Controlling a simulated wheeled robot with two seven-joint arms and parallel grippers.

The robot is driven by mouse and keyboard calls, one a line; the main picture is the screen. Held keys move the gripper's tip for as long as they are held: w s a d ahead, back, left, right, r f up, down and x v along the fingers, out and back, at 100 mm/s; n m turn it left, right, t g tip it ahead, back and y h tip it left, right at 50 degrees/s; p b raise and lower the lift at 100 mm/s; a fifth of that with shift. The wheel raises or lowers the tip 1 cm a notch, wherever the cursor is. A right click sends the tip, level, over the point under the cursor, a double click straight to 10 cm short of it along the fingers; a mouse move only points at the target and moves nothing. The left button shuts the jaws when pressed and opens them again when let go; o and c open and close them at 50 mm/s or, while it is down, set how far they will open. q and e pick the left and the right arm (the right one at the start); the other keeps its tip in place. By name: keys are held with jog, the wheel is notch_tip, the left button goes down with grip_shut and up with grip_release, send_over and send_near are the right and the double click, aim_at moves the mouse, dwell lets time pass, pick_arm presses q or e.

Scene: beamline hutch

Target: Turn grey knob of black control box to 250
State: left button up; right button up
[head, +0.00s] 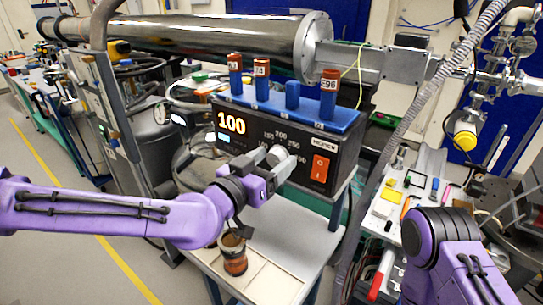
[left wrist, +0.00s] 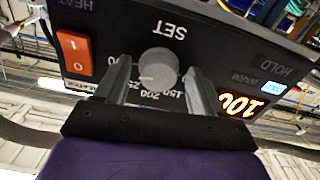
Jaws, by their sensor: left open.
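The black control box (head: 258,117) stands on a table and faces me. Its display (head: 231,123) reads 100, and numbers including 150, 200 and 250 are printed around the dial. The grey knob (left wrist: 158,64) shows clearly in the left wrist view, where the box appears upside down. My left gripper (head: 272,158) is at the box front and is open. In the left wrist view its two fingers stand on either side of the knob, with visible gaps. The knob's pointer mark cannot be made out. In the head view the fingers largely hide the knob. My right gripper is out of view.
A red switch (head: 320,168) sits right of the dial. A blue rack (head: 285,109) with several capped vials stands on the box. A jar (head: 233,254) with a dark label stands on the table (head: 275,255) below my left wrist. A ribbed hose (head: 395,140) hangs to the right.

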pick_arm(q)
jog(key=shift+s+r, duration=0.1)
jog(key=shift+s, duration=0.2)
jog(key=shift+w, duration=0.25)
jog(key=c, duration=1.1)
jog(key=shift+o, duration=0.2)
jog(key=shift+n, duration=0.4)
jog(key=n+b, duration=0.1)
jog(key=n, duration=0.1)
jog(key=shift+n, duration=0.4)
jog(key=shift+n+b, duration=0.35)
jog(key=shift+n, duration=1.65)
